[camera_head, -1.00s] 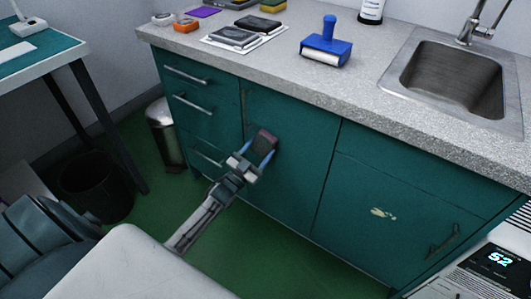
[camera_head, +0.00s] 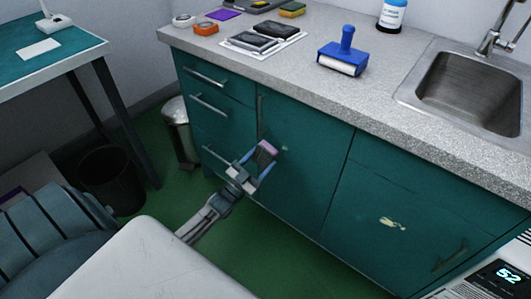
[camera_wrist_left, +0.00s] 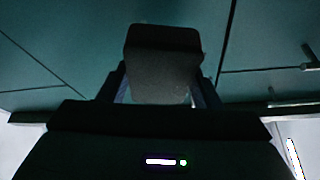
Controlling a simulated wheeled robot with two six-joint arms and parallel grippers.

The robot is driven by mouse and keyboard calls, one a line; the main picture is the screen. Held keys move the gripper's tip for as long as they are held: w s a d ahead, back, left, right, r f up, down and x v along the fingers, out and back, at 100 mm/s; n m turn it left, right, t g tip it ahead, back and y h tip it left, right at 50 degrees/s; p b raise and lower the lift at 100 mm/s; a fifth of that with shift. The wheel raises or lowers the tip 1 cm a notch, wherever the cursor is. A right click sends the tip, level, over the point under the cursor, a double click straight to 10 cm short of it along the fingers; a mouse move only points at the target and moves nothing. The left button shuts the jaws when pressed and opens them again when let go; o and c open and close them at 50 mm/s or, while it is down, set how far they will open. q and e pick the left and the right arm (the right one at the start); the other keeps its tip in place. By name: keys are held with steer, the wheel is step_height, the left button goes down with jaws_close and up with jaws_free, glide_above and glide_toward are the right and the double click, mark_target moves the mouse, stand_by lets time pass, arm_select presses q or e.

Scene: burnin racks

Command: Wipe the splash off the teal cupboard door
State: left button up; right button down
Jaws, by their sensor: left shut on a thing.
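The teal cupboard door (camera_head: 375,200) on the right of the unit carries a small pale yellowish splash (camera_head: 391,222) near its middle. My left gripper (camera_head: 262,161) is shut on a small pinkish-grey block (camera_head: 267,150), which looks like a wiping pad. It is in front of the middle teal door (camera_head: 300,165), to the left of the splash; I cannot tell whether the block touches that door. In the left wrist view the block (camera_wrist_left: 163,60) looks dark between the fingers, and the splash does not show. My right gripper is not in view.
The grey worktop (camera_head: 400,100) overhangs the doors and bears a blue roller (camera_head: 344,52), a bottle (camera_head: 391,15) and a sink (camera_head: 470,85). Drawer handles (camera_head: 208,104) stick out at left. A device with a lit display (camera_head: 508,272) stands at lower right. Bins stand at left.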

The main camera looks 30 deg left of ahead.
arm_select(q)
steer(key=shift+s, duration=0.55)
steer(key=shift+s+a+r+p, duration=0.1)
steer(key=shift+s+p, duration=0.55)
steer(key=shift+s, duration=0.85)
steer(key=shift+w, duration=0.15)
steer(key=w+b, duration=0.2)
steer(key=w, duration=0.3)
steer(key=shift+f, duration=0.2)
steer(key=shift+w+d+r, duration=0.1)
steer(key=shift+w+d, duration=0.15)
steer(key=shift+w, duration=0.6)
